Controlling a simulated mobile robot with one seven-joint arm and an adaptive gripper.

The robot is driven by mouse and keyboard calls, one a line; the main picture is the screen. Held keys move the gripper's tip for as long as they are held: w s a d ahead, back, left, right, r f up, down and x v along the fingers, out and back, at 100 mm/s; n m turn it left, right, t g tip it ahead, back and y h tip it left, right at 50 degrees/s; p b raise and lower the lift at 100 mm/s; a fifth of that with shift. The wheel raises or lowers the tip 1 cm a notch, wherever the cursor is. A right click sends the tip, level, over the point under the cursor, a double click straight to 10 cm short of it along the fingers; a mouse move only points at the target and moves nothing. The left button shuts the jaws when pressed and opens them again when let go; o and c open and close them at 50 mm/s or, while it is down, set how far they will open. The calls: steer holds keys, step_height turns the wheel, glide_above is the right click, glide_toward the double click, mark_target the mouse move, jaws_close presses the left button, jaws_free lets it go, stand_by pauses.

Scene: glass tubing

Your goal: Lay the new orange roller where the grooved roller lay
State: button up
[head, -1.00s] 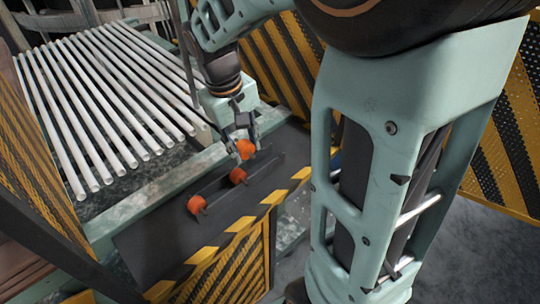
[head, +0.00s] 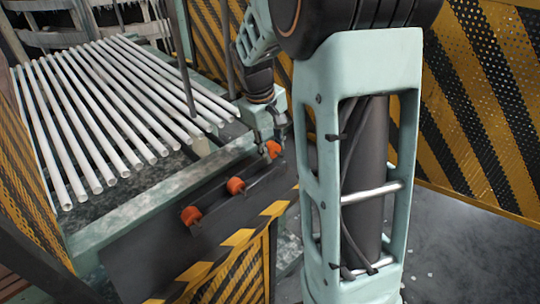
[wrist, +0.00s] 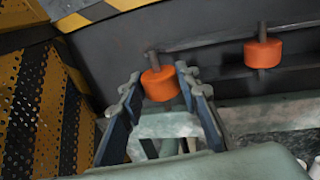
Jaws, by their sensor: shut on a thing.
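An orange roller (head: 274,148) with a dark pin is between the fingers of my gripper (head: 268,147), at the right end of a row on the dark rail (head: 215,212). In the wrist view, my gripper (wrist: 158,92) is shut on this roller (wrist: 160,84), and its pin points up towards the dark panel. Whether the roller touches its seat I cannot tell. A middle orange roller (head: 236,185) and a left orange roller (head: 191,215) sit on the rail. One of these also shows in the wrist view (wrist: 263,52), apart from my gripper. I see no grooves on any roller.
Several white glass tubes (head: 100,110) lie side by side on the bed behind the rail. Yellow-and-black striped guards (head: 460,110) stand around the station. A striped edge (head: 235,238) runs along the front. The dark panel (head: 150,250) before the rail is clear.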

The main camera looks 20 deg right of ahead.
mark_target(273, 156)
steer(key=shift+w+d+f, duration=0.1)
steer(key=shift+d+f, duration=0.1)
steer(key=shift+f, duration=0.1)
steer(key=shift+a+b+x, duration=0.2)
steer(key=shift+b+x, duration=1.2)
steer(key=shift+x, duration=0.3)
steer(key=shift+f+b, duration=0.35)
steer(key=shift+f, duration=0.2)
steer(key=o, duration=1.3)
steer(key=shift+c, duration=0.2)
steer(key=shift+r, duration=0.15)
steer(key=shift+r+p, duration=0.3)
steer(key=shift+p, duration=0.05)
steer(key=p+v, duration=0.1)
steer(key=v, duration=1.1)
steer(key=shift+r, duration=0.1)
